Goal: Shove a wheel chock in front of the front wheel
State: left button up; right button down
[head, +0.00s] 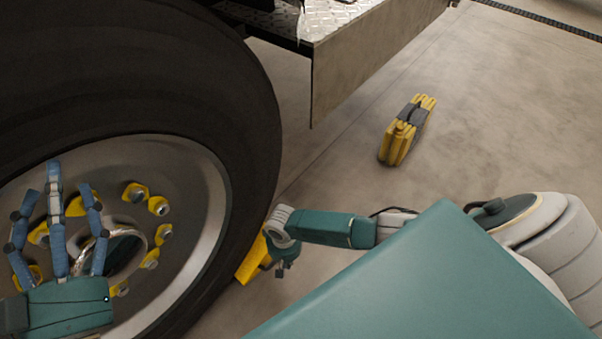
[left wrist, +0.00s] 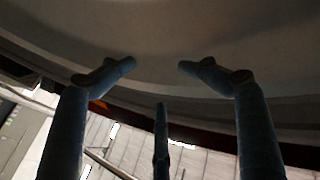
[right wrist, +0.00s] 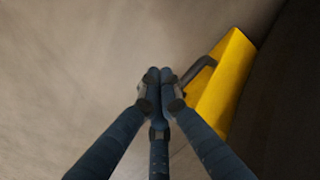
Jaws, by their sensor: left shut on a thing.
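The front wheel (head: 245,120) is a big dark tyre with a grey rim and yellow nut markers, filling the left of the head view. A yellow wheel chock (head: 251,262) with a dark handle lies on the floor beside the tyre, partly hidden by my right arm. It also shows in the right wrist view (right wrist: 226,85). My right gripper (right wrist: 158,78) has its fingers together, with nothing visible between them, close beside the chock's handle; touching cannot be told.
A yellow and black case-like object (head: 408,130) stands on the floor further back. The vehicle's metal step and side panel (head: 365,50) overhang behind the tyre. The concrete floor around the case is clear.

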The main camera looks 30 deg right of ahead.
pick_arm(q)
jog(key=f, duration=0.2)
jog(key=f+g, duration=0.1)
jog(key=shift+w+a+y, duration=0.1)
jog(key=shift+w+y, duration=0.2)
jog(key=o, duration=0.7)
jog(key=shift+w+a+f+g+p, duration=0.15)
jog(key=shift+f+g, duration=0.25)
jog(key=shift+f, duration=0.4)
jog(key=shift+w+a+f+g+p, duration=0.1)
jog(key=shift+f+g+p, duration=0.25)
jog(key=shift+f, duration=0.75)
jog(key=shift+c, duration=0.9)
jog(key=shift+w+d+f+g+y, duration=0.1)
jog(key=shift+w+f+g+y, duration=0.2)
jog(key=shift+w+f+g, duration=0.1)
jog(key=c, duration=0.5)
jog(key=shift+s+a+f+n+g+y+p, duration=0.15)
jog(key=shift+s+a+f+g+y+p, duration=0.55)
jog(key=shift+s+f+g, duration=1.65)
jog(key=shift+s+a+f+n+g+y+p, duration=0.1)
jog(key=shift+s+a+f+g+y+p, duration=0.7)
jog(key=shift+f, duration=2.75)
jog(key=shift+s+a+f+n+g+y+p, duration=0.15)
jog(key=shift+s+a+f+g+p, duration=0.55)
jog(key=shift+s+f+g, duration=1.75)
